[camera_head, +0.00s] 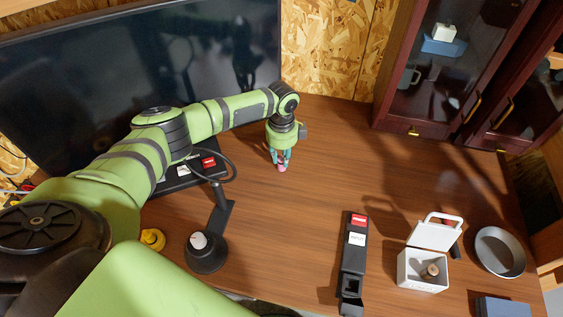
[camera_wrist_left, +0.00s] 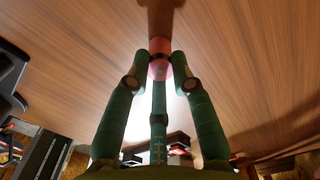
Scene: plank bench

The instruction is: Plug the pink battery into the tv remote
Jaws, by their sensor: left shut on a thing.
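My left gripper (camera_head: 281,158) is shut on the pink battery (camera_head: 283,168), near the middle of the bench toward the back. In the left wrist view, the fingers of the left gripper (camera_wrist_left: 160,75) close around the pink battery (camera_wrist_left: 160,46), whose end points away from the camera; a dark band crosses it. I cannot tell whether the battery touches the bench. A long black device with red and white labels, apparently the tv remote (camera_head: 353,262), lies at the front right of the gripper, with an open bay at its near end. My right gripper is not in view.
A white open-lidded box (camera_head: 422,272) and a grey round dish (camera_head: 499,252) stand right of the remote. A black lamp-like stand (camera_head: 207,253) is at the front left. A large screen (camera_head: 150,70) and a dark cabinet (camera_head: 450,70) bound the back. The bench (camera_head: 300,220) between gripper and remote is clear.

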